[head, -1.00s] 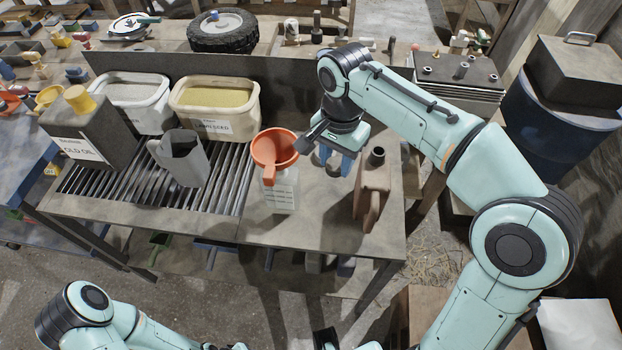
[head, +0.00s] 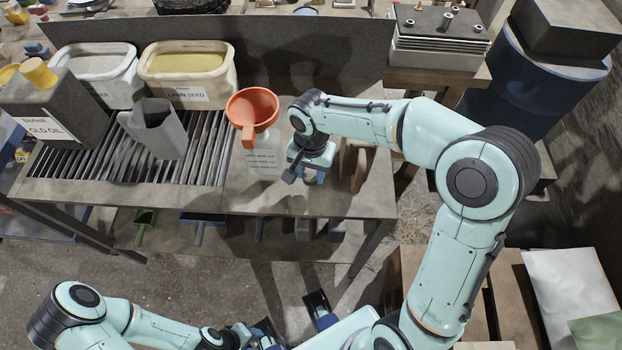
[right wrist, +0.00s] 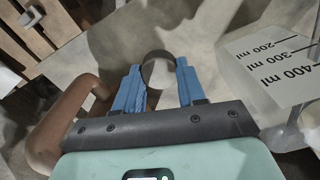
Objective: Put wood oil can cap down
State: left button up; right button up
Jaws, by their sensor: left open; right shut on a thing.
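My right gripper (head: 310,177) is low over the bench, between the measuring bottle and the brown wood oil can. In the right wrist view its blue fingers (right wrist: 158,88) are shut on the cap (right wrist: 158,68), a small dark grey round piece. I cannot tell whether the cap touches the bench. The wood oil can (head: 356,166) is partly hidden behind my right arm; its brown handle (right wrist: 62,122) shows at the left of the wrist view. My left gripper (head: 268,333) is open at the bottom of the head view, away from the bench.
An orange funnel (head: 252,108) sits in the translucent bottle (head: 263,162), just left of my right gripper; the bottle's scale (right wrist: 275,62) shows in the wrist view. A grey jug (head: 160,132) stands on the slatted rack. The bench front near the gripper is clear.

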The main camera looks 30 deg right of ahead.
aim_at(311, 180)
jog(key=shift+f, duration=2.05)
jog(key=shift+f+b, duration=0.15)
jog(key=shift+b, duration=0.2)
jog(key=o, duration=1.1)
jog(key=shift+c, duration=0.2)
notch_tip(311, 180, up, 12)
jog(key=shift+r+p, duration=0.15)
jog(key=shift+p, duration=0.8)
